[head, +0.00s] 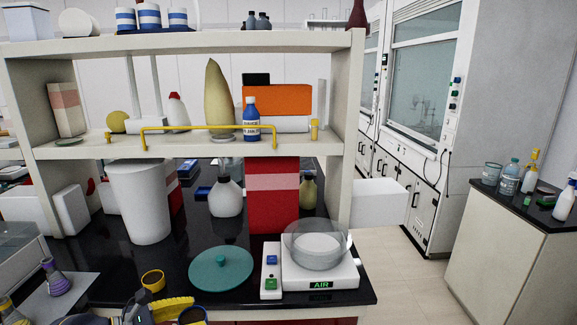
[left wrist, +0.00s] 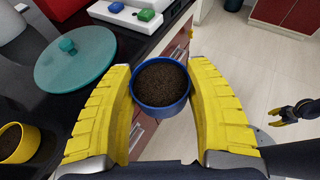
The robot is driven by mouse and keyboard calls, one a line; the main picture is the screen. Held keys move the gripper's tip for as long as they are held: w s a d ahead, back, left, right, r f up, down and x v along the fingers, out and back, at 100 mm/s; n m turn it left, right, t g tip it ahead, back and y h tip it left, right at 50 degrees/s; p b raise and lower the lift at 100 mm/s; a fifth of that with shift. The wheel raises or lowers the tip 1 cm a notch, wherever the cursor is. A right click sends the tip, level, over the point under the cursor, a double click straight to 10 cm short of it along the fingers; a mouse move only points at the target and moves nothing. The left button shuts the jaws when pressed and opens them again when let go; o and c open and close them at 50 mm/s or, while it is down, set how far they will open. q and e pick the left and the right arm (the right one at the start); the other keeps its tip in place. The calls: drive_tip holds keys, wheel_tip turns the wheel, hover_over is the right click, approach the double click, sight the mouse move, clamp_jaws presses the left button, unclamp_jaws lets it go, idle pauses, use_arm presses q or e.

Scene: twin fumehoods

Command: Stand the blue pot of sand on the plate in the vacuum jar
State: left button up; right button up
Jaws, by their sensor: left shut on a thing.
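My left gripper (left wrist: 161,100) is shut on the blue pot (left wrist: 162,104), with a yellow finger on each side. The pot is upright, full of dark brown sand, and appears held off the bench front. In the head view the blue pot (head: 193,316) shows only partly at the bottom edge, beside my left gripper (head: 178,309). The clear vacuum jar (head: 335,240) stands on a white base reading AIR, with a pale plate (head: 316,243) inside. Its top looks open. A teal lid (head: 221,270) lies left of it. My right gripper (left wrist: 293,111) shows small in the wrist view.
A yellow pot (head: 153,280) stands on the black bench left of the lid. A control strip with blue and green buttons (head: 271,272) is beside the jar. A shelf with a yellow rail (head: 210,127) overhangs behind. A white canister (head: 140,205) stands back left.

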use_arm(q)
drive_tip(key=shift+s+d+r, duration=0.1)
drive_tip(key=shift+d+r, duration=0.15)
drive_tip(key=shift+d, duration=0.25)
drive_tip(key=shift+d+r, duration=0.25)
drive_tip(key=shift+d, duration=0.25)
drive_tip(key=shift+d+r, duration=0.1)
